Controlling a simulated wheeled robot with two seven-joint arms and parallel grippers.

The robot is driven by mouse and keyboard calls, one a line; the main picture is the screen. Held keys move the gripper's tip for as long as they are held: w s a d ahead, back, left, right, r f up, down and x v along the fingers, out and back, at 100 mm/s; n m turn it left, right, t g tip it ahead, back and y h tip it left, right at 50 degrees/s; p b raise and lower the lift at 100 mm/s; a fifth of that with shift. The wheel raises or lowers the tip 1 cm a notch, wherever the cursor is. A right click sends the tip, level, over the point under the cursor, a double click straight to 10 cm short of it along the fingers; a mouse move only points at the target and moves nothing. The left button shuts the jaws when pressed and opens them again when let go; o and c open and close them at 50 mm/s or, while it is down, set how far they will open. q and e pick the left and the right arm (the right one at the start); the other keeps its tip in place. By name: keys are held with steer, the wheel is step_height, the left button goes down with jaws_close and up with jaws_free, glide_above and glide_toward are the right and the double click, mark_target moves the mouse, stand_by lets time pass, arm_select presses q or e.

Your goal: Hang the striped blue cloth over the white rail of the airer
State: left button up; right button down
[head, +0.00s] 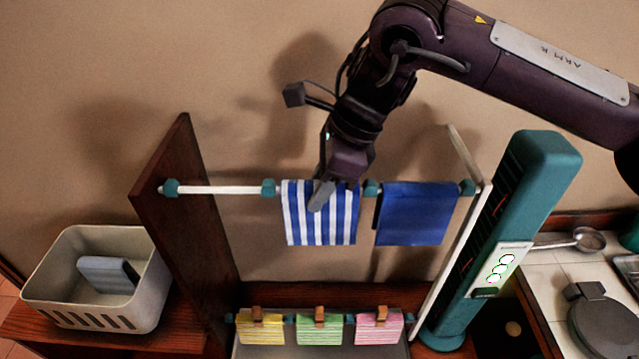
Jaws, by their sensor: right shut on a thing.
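The striped blue and white cloth (298,222) hangs over the middle of the white rail (222,190) of the airer, between two teal rings. My right gripper (322,192) comes down from above and is shut on the striped cloth near its top edge at the rail. One finger lies in front of the cloth; the other finger is hidden. My left gripper is not in the head view.
A plain blue cloth (418,214) hangs just right on the same rail. Several small clipped cloths (320,329) hang on a lower rail. A beige basket (60,290) stands left, a teal tower (535,180) right. The rail's left stretch is bare.

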steer(key=c, duration=0.9)
jaws_free()
steer(key=shift+c, duration=0.2)
steer(key=shift+r, duration=0.1)
